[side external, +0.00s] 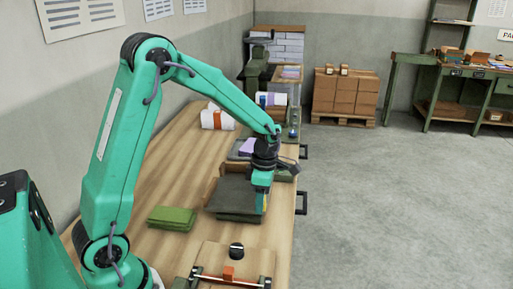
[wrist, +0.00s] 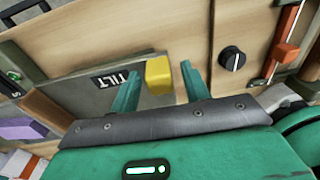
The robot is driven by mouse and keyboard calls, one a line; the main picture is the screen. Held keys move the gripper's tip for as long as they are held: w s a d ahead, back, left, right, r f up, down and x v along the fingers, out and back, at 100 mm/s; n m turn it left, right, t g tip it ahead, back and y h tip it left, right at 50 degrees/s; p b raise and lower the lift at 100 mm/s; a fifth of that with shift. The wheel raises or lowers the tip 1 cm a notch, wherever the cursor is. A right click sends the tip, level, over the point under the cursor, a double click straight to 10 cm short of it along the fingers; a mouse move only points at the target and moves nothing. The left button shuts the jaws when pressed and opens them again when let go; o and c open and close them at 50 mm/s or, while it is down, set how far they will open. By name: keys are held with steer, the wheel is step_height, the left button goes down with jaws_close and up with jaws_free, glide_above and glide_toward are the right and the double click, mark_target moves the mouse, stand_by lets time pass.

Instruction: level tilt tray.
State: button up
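A yellow block (wrist: 159,73) shows at the tray's edge in the wrist view. My gripper (wrist: 163,68) is open, with one teal finger on each side of the block and visible gaps. In the side view my gripper (side external: 262,205) points down at the tray's right side and hides part of it. I cannot tell whether it touches the tray.
Stacked green pads (side external: 172,218) lie left of the tray. A panel with a black knob (wrist: 232,59) and an orange slider (wrist: 287,50) is close by. The floor to the right is clear.

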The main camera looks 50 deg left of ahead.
stand_by(0.3)
steer(key=shift+w+r, duration=0.2)
steer(key=shift+r, duration=1.75)
steer(key=shift+w+r, duration=0.15)
steer(key=shift+r, duration=1.8)
steer(key=c, duration=1)
steer(key=shift+r+m, duration=0.15)
steer(key=shift+m, duration=0.35)
jaws_close()
steer(key=m, duration=0.2)
steer(key=r+m, duration=0.1)
steer(key=r+m+t, duration=0.1)
steer(key=m, duration=0.1)
steer(key=shift+s+a+m, duration=0.15)
steer(key=shift+s+m, duration=0.05)
steer(key=shift+m, duration=0.1)
step_height(320, 180, up, 7)
steer(key=s+m+t, duration=0.2)
steer(key=m+t, duration=0.1)
steer(key=m, duration=1.7)
steer(key=shift+a+y, duration=0.3)
steer(key=shift+a, duration=0.05)
